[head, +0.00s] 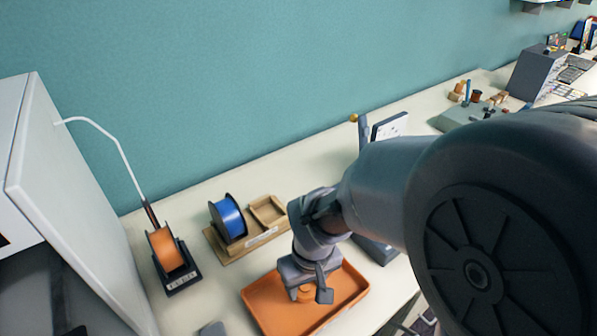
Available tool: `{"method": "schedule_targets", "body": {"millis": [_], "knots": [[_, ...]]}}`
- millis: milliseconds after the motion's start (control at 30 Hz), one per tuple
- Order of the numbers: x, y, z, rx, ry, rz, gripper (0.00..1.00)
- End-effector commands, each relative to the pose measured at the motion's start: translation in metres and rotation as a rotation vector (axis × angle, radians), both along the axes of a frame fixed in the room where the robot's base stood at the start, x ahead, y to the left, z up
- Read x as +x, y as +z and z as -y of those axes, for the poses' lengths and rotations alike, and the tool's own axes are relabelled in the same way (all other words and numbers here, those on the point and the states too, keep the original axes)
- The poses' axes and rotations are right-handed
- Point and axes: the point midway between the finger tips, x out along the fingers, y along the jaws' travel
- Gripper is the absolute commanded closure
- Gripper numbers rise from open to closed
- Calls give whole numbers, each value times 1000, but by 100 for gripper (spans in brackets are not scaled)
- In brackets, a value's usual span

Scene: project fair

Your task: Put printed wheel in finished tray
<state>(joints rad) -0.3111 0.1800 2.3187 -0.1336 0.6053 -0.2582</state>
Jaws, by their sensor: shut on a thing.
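The finished tray (267,311) is a shallow orange tray on the white table at the bottom centre of the head view. My gripper (309,295) points down over the tray, within its rim. It is shut on a small orange piece, the printed wheel (306,292), which shows between the two grey fingers. The wheel is partly hidden by the fingers and is close in colour to the tray. I cannot tell whether it touches the tray floor.
A blue spool (228,219) and a small wooden box (267,210) stand on a wooden base behind the tray. An orange spool (165,249) on a dark stand is at left, beside a large grey-white cabinet (75,200). My arm hides much of the right side.

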Motion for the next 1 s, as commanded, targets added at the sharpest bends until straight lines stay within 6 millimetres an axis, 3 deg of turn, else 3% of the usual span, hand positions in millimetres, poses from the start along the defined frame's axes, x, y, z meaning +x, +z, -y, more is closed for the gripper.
{"method": "schedule_targets", "body": {"millis": [100, 233, 600, 633, 700, 1000], "knots": [[14, -7, 5, 0, -1, 0, 93], [12, -39, 4, -1, 0, -2, 93], [12, -41, 4, 0, 0, 0, 93], [12, -40, 4, 0, 0, 0, 49], [12, -39, 4, 0, 0, 0, 36], [12, -38, 4, 0, 0, 0, 33]]}}
